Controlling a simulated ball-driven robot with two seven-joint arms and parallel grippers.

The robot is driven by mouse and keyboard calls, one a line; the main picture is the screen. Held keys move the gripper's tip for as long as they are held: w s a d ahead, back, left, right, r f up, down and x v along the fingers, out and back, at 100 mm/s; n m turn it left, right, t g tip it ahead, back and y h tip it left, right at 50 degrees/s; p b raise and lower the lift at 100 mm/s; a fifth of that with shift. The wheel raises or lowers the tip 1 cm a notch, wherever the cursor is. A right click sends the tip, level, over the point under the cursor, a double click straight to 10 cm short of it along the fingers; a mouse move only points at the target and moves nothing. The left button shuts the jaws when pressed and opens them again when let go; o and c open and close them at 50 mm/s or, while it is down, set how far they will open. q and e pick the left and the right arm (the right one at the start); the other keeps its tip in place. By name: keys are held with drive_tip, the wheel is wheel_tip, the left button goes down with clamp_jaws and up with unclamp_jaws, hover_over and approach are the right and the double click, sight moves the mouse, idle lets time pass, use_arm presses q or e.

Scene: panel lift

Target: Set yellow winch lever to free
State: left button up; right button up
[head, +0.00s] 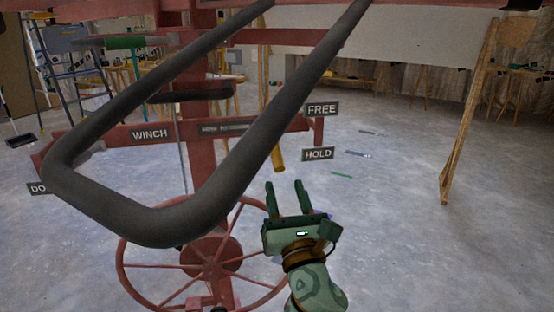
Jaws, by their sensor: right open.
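The yellow winch lever (278,159) shows as a short yellow grip pointing down below the red crossbar. Its tip is level with the HOLD sign (318,154) and below the FREE sign (321,109); its upper part is hidden behind the thick black bar. My right gripper (285,186) is open and empty, its fingers pointing up just below the lever's tip in the picture. A gap shows between them; the depth is hard to tell. My left gripper is not in view.
A thick black bent bar (170,225) crosses the near left and covers part of the red lift frame (190,130). A red spoked wheel (125,275) stands below, left of my right gripper. A wooden frame (468,120) stands at right. The floor (410,230) there is clear.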

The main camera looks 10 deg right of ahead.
sight(277, 160)
drive_tip(key=b+x, duration=0.1)
drive_tip(key=x, duration=0.6)
drive_tip(key=shift+w+f, duration=0.15)
drive_tip(key=shift+w+r, duration=0.35)
drive_tip(key=shift+w, duration=0.25)
